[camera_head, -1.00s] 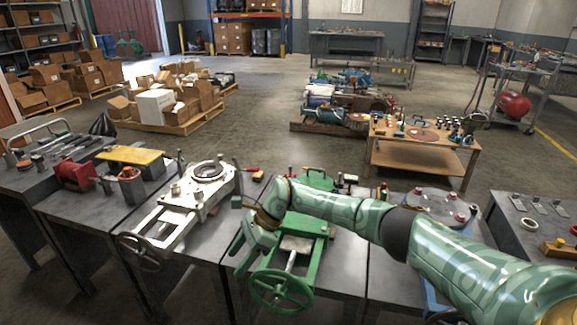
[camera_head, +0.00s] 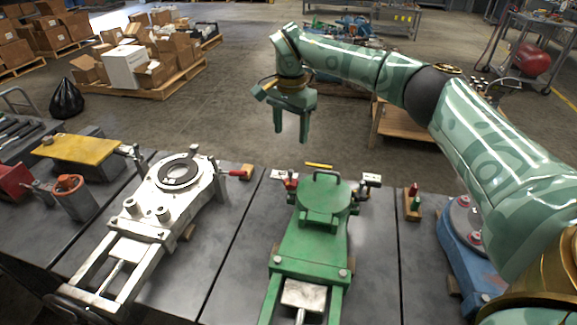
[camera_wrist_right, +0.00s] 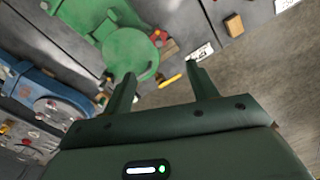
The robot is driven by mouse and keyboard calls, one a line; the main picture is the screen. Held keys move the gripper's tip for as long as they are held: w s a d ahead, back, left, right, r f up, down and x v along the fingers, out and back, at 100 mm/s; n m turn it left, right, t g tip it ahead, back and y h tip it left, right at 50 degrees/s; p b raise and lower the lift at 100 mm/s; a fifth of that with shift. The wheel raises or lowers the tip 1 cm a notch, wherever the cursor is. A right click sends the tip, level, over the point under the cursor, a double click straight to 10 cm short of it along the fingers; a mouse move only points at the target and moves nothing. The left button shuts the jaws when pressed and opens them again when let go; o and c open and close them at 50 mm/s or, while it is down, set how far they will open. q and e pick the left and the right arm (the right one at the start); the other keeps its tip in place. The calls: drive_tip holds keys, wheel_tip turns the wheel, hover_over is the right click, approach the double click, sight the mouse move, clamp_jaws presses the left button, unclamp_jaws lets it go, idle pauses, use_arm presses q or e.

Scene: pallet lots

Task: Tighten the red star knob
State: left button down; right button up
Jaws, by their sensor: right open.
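My right gripper (camera_head: 291,136) hangs open and empty above and beyond the far end of a green vise-like fixture (camera_head: 315,245). In the right wrist view its two fingers (camera_wrist_right: 160,72) are apart with nothing between them. A small red part (camera_head: 291,182), which may be the red star knob, sits at the left of the fixture's round green top; its shape is too small to make out. A red part also shows by the round green top in the wrist view (camera_wrist_right: 167,46). The gripper is apart from it. My left gripper is not in view.
A white fixture (camera_head: 160,205) with a red-handled part (camera_head: 237,173) stands to the left. A blue fixture (camera_head: 470,262) with red knobs stands to the right. A yellow bar (camera_head: 319,165) lies behind the green fixture.

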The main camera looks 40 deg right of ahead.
drive_tip(key=b, duration=0.3)
hover_over(291, 181)
drive_tip(key=f, duration=0.7)
drive_tip(key=shift+w+d+f, duration=0.15)
drive_tip(key=shift+w+f, duration=0.1)
wheel_tip(291, 181, down, 8)
drive_tip(key=b, duration=0.3)
drive_tip(key=shift+f+b, duration=0.25)
drive_tip(key=shift+b, duration=0.15)
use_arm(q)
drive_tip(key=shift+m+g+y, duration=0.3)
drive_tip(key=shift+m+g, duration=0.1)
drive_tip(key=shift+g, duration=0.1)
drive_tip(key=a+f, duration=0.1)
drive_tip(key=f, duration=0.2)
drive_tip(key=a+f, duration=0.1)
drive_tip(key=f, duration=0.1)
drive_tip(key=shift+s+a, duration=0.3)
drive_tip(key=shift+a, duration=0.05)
use_arm(e)
drive_tip(key=c, duration=1)
